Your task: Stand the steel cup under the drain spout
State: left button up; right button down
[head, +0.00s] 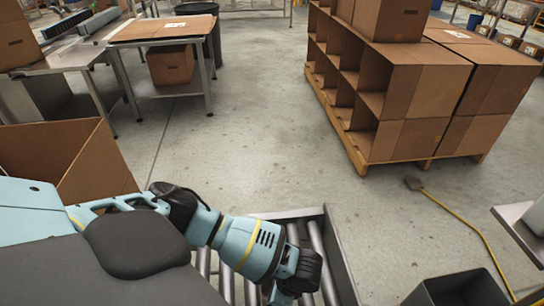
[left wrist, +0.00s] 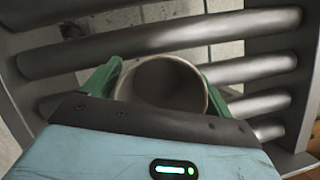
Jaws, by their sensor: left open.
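A round, open-topped cup (left wrist: 165,84) with a pale rim and a dark brownish inside shows in the left wrist view; it looks like the steel cup. My left gripper (left wrist: 159,76) has its two green fingers open on either side of the cup. I cannot tell whether either finger touches it. Steel rollers lie beyond the cup. In the head view my left arm reaches over the roller conveyor (head: 315,242), and its fingers and the cup are hidden or out of frame at the bottom. No drain spout can be made out. My right gripper is not in view.
An open cardboard box (head: 98,165) stands at the left, beside my arm. A pallet of cartons (head: 411,140) stands at the right. A dark bin (head: 457,290) is at the bottom right, near a yellow cable (head: 462,219). The middle floor is clear.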

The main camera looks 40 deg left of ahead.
pick_arm(q)
jog(key=p+v, duration=0.2)
jog(key=v, duration=1)
jog(key=shift+r, duration=0.15)
jog(key=shift+o, duration=0.4)
jog(key=shift+d, duration=0.1)
